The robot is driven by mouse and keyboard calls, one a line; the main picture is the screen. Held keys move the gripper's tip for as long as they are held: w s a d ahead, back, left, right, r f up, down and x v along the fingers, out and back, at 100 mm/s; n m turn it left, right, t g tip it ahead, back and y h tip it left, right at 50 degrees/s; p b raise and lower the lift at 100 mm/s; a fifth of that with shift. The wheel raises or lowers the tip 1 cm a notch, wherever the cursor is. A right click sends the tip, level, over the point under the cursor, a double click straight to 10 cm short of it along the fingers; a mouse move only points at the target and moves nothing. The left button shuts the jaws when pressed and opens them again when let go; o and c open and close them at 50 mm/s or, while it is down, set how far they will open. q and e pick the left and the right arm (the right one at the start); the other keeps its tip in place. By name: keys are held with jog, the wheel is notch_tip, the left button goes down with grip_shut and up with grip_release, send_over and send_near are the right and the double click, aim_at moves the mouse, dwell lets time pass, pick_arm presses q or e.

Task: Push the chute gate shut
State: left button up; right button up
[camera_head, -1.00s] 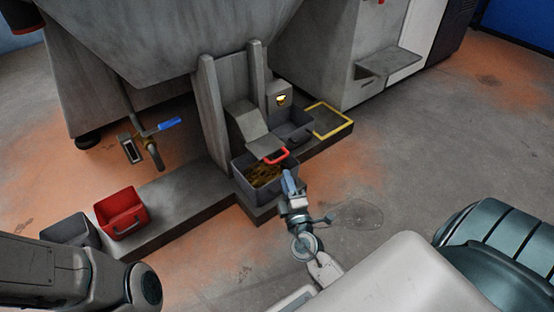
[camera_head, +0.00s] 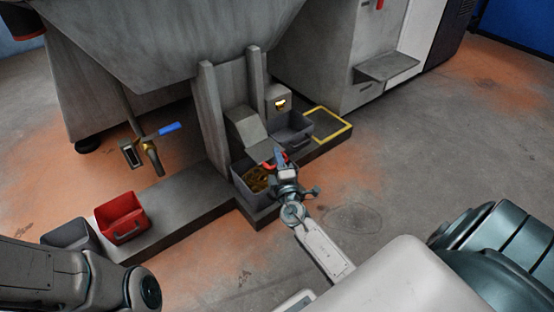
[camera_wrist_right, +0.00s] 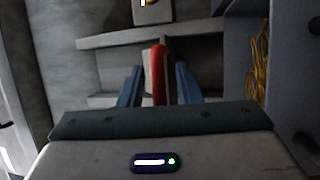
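The grey chute (camera_head: 247,130) slopes down between two upright posts. The red handle of its gate (camera_head: 268,166) shows at the lower end, partly hidden by my right gripper. My right gripper (camera_head: 280,157) reaches in from the lower right to the handle. In the right wrist view, the red handle (camera_wrist_right: 159,75) stands between the two blue fingers of my right gripper (camera_wrist_right: 159,85). The fingers are apart, with a gap on each side of the handle. The gate plate is mostly hidden. My left gripper is out of view.
A grey bin (camera_head: 240,192) with brass-coloured pieces stands below the chute. Another grey bin (camera_head: 312,128) stands behind it, next to a yellow-outlined square (camera_head: 345,129). A red bin (camera_head: 124,229) is on the low ledge (camera_head: 180,205) at left. A blue-handled valve (camera_head: 169,128) hangs nearby.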

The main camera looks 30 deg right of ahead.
aim_at(270, 153)
grip_shut()
jog(key=w+b, duration=0.1)
jog(key=w, duration=0.2)
jog(key=shift+w+a+f+b, duration=0.1)
jog(key=shift+b, duration=0.2)
jog(key=shift+w, duration=0.3)
jog(key=shift+o, duration=0.6)
grip_release()
jog(key=shift+r, duration=0.25)
jog(key=shift+f, duration=0.1)
jog(key=shift+s, duration=0.1)
